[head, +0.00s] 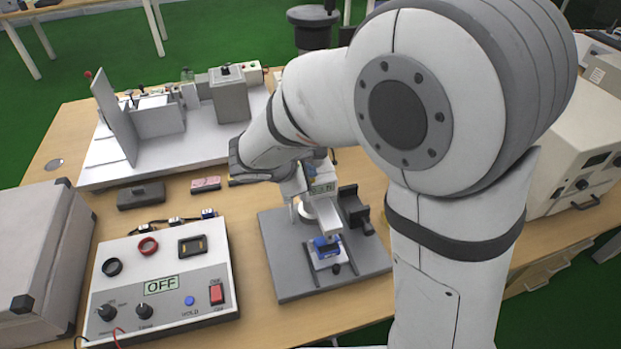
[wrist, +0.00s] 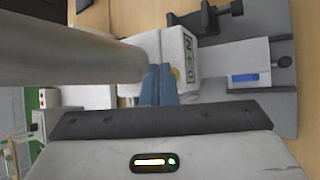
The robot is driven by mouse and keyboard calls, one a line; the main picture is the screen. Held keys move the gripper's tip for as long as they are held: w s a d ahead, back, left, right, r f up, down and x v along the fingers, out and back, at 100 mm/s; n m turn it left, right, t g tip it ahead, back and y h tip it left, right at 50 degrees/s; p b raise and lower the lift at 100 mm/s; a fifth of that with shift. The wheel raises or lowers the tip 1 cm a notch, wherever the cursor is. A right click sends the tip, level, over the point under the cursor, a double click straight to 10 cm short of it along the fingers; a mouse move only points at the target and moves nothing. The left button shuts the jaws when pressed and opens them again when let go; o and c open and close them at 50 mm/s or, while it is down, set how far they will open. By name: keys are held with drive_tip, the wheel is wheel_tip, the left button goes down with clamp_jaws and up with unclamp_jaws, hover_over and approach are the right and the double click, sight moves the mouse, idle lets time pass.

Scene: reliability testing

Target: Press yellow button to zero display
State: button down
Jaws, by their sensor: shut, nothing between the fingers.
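The force tester stands on a grey base plate. Its green display (head: 322,188) shows dark characters I cannot read clearly. The display also shows in the wrist view (wrist: 190,65), turned sideways. A small bit of the yellow button (wrist: 175,73) shows beside the display, right by my fingertips, partly hidden by them. My gripper (wrist: 159,68) is shut and empty, with its blue-grey fingers against or just in front of the tester's white housing. I cannot tell whether they touch the button. In the head view my arm hides the button and fingertips.
A control box (head: 162,286) reading OFF, with knobs and a red switch, stands left of the tester. A grey base plate (head: 285,255) carries the tester. A grey case (head: 35,250) is at far left. Another metal rig (head: 160,125) stands behind.

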drive_tip(key=shift+f, duration=0.2)
drive_tip(key=shift+r, duration=0.15)
idle(0.3)
drive_tip(key=shift+r+p, duration=0.35)
drive_tip(key=shift+r, duration=0.3)
wheel_tip(320, 180, up, 5)
drive_tip(key=p, duration=0.3)
drive_tip(key=shift+p, duration=0.35)
